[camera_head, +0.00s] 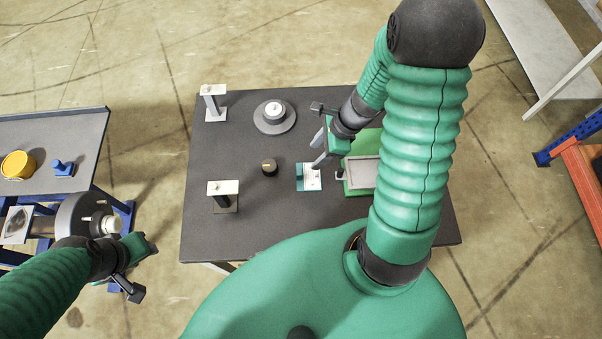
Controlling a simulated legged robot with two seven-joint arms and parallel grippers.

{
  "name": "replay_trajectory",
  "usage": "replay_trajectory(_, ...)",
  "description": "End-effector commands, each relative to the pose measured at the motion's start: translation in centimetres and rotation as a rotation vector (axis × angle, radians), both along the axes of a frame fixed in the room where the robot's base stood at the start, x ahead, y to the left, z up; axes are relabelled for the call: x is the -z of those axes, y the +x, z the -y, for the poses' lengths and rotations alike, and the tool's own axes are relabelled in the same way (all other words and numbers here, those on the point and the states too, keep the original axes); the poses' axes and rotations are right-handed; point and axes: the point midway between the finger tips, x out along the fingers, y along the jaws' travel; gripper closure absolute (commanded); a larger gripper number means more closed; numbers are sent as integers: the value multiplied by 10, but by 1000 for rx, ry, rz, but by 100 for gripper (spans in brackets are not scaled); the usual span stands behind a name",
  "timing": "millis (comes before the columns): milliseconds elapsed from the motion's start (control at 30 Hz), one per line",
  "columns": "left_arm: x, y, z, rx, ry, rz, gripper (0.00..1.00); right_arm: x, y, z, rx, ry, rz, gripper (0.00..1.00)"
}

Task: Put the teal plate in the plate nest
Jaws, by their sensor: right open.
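A small teal and white plate (309,184) lies on the dark table, left of my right gripper. My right gripper (328,166) is open, with its grey fingers pointing down just right of the plate. I cannot tell whether a finger touches it. A green tray with a pale grey recess (362,173) stands to the right and is partly covered by my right arm. It may be the plate nest, but I cannot tell for sure. My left gripper (138,268) is off the table at the lower left, and its jaws are unclear.
The dark table (230,140) holds two white-topped posts (213,90) (223,187), a round grey disc (274,117) and a small black knob (269,167). A side table at left bears a yellow cylinder (18,164) and a blue part (63,168).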

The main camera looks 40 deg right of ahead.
Motion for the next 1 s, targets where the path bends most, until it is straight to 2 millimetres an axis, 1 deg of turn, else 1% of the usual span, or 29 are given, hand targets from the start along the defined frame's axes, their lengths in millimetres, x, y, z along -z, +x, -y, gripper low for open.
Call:
replay_trajectory(33,7,0,0,1,0,0,64,18,2,-4,1,4,-4,49)
replay_trajectory(100,12,0,0,1,0,0,64,36,7,-9,-1,3,-4,49)
replay_trajectory(200,18,0,0,1,0,0,64,56,12,-18,-2,1,-3,49)
replay_trajectory(433,23,1,1,1,0,1,64,78,16,-31,-5,-5,-2,49)
replay_trajectory(600,34,0,1,1,0,1,64,108,21,-42,-5,-4,-1,49)
replay_trajectory(700,36,0,1,0,0,1,64,116,24,-43,-5,-4,-1,49)
replay_trajectory(900,34,0,1,1,0,1,64,116,24,-43,-6,-5,0,49)
replay_trajectory(933,34,0,1,1,0,1,64,116,24,-43,-6,-5,1,52)
replay_trajectory(1000,34,0,1,1,0,1,64,115,24,-43,-6,-5,1,61)
